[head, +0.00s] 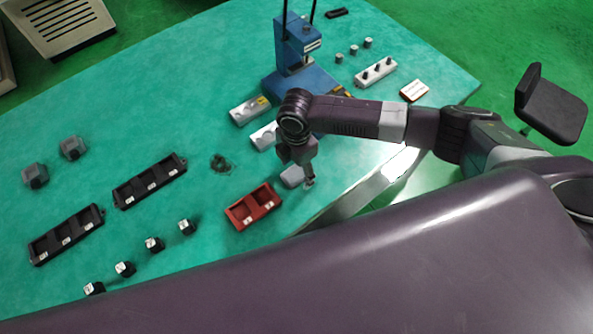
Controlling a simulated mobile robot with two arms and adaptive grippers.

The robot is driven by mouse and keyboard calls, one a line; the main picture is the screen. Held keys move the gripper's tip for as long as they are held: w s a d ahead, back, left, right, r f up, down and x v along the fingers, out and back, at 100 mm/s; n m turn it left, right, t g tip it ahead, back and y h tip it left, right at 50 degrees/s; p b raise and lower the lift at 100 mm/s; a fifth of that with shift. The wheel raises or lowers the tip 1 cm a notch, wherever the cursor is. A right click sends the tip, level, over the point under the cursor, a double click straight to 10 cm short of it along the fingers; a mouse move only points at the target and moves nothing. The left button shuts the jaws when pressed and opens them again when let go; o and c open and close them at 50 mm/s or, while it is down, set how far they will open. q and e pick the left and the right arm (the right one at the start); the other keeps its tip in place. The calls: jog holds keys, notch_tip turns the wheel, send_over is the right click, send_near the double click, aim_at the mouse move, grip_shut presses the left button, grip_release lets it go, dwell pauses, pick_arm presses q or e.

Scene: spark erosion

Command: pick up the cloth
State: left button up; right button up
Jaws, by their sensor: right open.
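A small light grey piece with rounded corners, which looks like the folded cloth (292,177), lies on the green table near its front edge, just right of the red tray. My right gripper (309,184) points down close beside its right side. Its jaws are open and small in the picture. I see nothing held in them, and I cannot tell whether they touch the cloth. My forearm and wrist hide part of the area behind the cloth. My left gripper is not in view.
A red two-compartment tray (253,207) stands left of the cloth. A blue press (297,58) and pale blocks (249,111) stand behind my wrist. Black trays (149,181), small dark cubes (154,244) and a dark tangled clump (221,162) are further left. A dark chair (552,105) is at right.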

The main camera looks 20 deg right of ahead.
aim_at(296, 172)
jog(key=shift+f, duration=0.2)
jog(key=c, duration=1.1)
jog(key=shift+c, duration=0.2)
jog(key=shift+r, duration=0.15)
notch_tip(296, 172, up, 20)
jog(key=b, duration=0.3)
jog(key=o, duration=0.5)
jog(key=shift+c, duration=0.2)
jog(key=c, duration=0.4)
jog(key=shift+c, duration=0.2)
